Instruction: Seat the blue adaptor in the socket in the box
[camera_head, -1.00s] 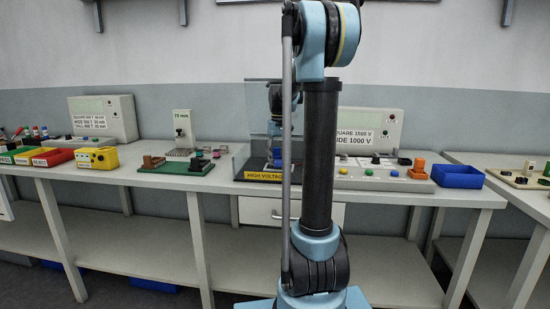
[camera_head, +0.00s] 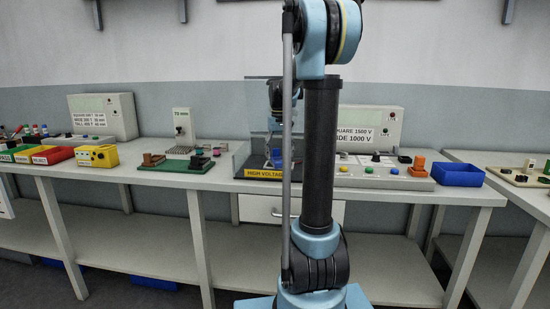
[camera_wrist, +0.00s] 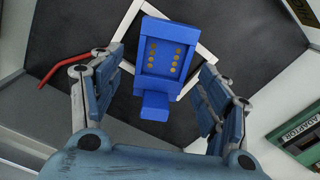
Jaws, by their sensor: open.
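The blue adaptor (camera_wrist: 165,58) is in the middle of the wrist view, its face with several gold contacts toward the camera and a smaller block at its near end. It lies over a white square outline (camera_wrist: 205,40) on the dark floor of the box, turned at an angle to it. Whether it is seated cannot be told; the socket is hidden. In the head view the adaptor (camera_head: 276,158) is small inside the clear-walled box (camera_head: 263,175) labelled HIGH VOLTAGE. My gripper (camera_wrist: 163,88) is open, its fingers apart on either side of the adaptor, touching neither side visibly.
A red bent rod (camera_wrist: 72,62) shows beside the left finger.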

